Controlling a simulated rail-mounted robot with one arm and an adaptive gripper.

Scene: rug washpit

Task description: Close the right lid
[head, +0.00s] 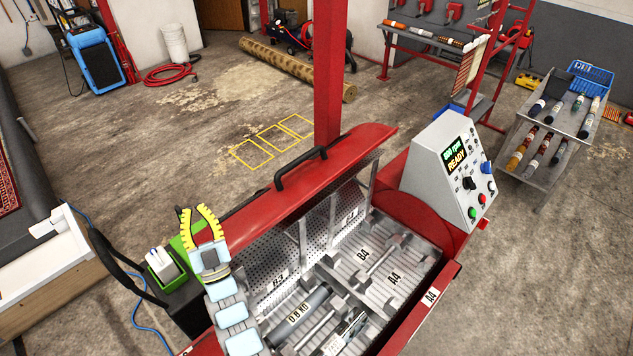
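A red lid (345,160) with a black bar handle (300,168) stands raised along the far side of an open red machine (430,300). It is the only lid I can clearly make out, and its lower left part is hidden behind my arm. The open machine shows perforated metal inside and grey compartments with labels such as B4 and A4. My gripper (193,207), with yellow-edged fingers, is open and empty at the left end of the lid. It appears left of the handle and apart from it; its exact distance from the lid is unclear.
A red post (329,75) rises behind the lid. A green box (165,268) and a curved black bar (120,262) are left of my gripper. Floor behind the lid is mostly clear.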

